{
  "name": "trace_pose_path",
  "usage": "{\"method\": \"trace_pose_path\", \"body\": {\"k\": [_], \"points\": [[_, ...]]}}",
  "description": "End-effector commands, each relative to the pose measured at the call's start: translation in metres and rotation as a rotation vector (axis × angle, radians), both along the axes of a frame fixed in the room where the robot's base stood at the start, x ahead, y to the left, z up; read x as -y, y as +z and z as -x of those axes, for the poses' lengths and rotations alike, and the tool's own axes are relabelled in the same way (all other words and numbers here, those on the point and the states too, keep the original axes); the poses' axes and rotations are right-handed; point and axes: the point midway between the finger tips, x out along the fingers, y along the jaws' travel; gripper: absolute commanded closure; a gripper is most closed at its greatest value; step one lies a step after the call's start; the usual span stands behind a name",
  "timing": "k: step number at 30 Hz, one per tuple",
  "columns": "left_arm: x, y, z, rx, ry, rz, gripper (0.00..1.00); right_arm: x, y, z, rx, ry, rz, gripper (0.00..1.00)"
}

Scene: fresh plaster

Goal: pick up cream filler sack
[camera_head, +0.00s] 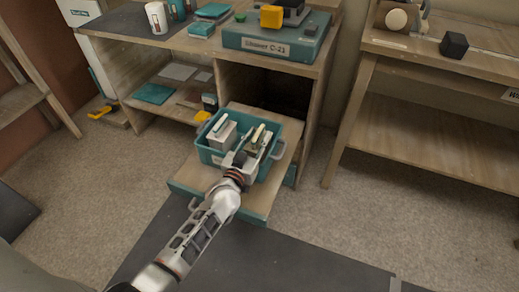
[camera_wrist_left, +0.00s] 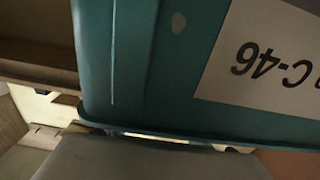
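A teal crate (camera_head: 205,157) with grey handles stands on a pulled-out wooden board under the workbench. A pale block-like thing (camera_head: 222,134) lies in its left part. A cream-coloured thing (camera_head: 260,137) lies in its right part, partly hidden by my gripper; I cannot tell for sure which is the cream filler sack. My left gripper (camera_head: 250,152) reaches down into the right part of the crate, close by the cream thing. Whether its fingers hold anything is not clear. The left wrist view shows a teal wall (camera_wrist_left: 130,60) with a "C-46" label very close. My right gripper is not in view.
The bench above carries a teal case (camera_head: 275,42) with a yellow block, and a white mug (camera_head: 156,18). The lower shelf holds teal and grey flat items. Another wooden table (camera_head: 440,150) stands at the right. Carpet between the two is clear.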

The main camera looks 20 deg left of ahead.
Motion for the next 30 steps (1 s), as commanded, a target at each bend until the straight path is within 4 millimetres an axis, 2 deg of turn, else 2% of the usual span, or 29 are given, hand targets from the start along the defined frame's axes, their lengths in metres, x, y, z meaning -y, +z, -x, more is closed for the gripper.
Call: {"method": "trace_pose_path", "body": {"k": [8,9,12,24,28,30], "points": [[0.0,0.002,-0.005,0.002,0.0,0.0,0.71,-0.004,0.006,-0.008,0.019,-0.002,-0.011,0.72],[0.0,0.002,-0.005,0.002,0.0,0.0,0.73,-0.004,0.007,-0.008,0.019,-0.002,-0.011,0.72],[0.0,0.002,-0.004,0.002,0.0,0.001,0.99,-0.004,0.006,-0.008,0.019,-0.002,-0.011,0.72],[0.0,0.006,-0.005,0.007,0.001,0.002,1.0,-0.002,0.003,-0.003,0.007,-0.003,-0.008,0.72],[0.0,0.022,-0.006,0.013,0.001,0.003,1.0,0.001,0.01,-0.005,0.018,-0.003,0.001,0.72],[0.001,0.037,-0.007,0.019,0.001,0.005,1.0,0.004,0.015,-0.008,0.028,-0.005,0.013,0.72]]}}
